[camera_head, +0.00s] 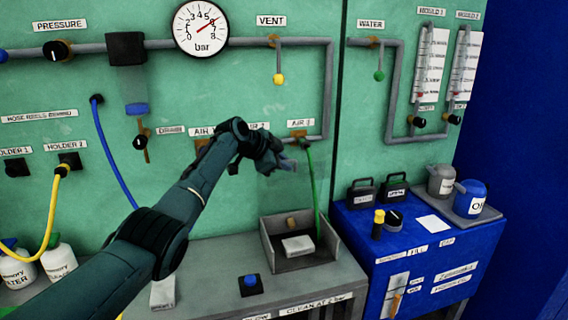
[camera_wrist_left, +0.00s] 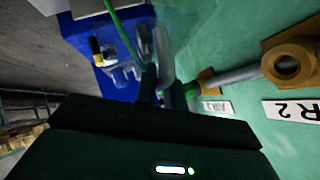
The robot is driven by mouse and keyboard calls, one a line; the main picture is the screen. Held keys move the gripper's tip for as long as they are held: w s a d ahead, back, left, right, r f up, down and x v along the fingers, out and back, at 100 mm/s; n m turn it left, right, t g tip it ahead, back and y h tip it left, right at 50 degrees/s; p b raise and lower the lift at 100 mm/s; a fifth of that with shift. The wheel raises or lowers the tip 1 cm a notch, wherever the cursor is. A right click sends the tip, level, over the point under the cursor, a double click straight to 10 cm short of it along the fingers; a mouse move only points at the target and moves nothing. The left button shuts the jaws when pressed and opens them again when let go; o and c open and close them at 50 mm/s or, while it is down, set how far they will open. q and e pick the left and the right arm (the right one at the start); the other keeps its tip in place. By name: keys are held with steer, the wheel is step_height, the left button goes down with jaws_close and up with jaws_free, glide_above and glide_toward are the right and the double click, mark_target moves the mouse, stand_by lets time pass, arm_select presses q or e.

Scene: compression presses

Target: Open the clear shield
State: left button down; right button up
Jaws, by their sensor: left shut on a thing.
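I cannot make out the clear shield with certainty; only a faint sheen shows over the green panel (camera_head: 300,95). In the left wrist view my left gripper (camera_wrist_left: 163,92) is shut on a slim grey piece (camera_wrist_left: 161,55). I cannot tell whether this piece belongs to the shield. The fingertips are small and dark in both views. My right gripper is not in view.
A blue cabinet (camera_head: 430,255) stands right. A gauge (camera_head: 201,27) and pipes are above.

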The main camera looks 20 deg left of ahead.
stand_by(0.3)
arm_select(q)
steer(key=c, duration=1.5)
jaws_free()
steer(key=b+v, duration=0.2)
steer(key=v, duration=1.1)
steer(key=shift+r, duration=0.1)
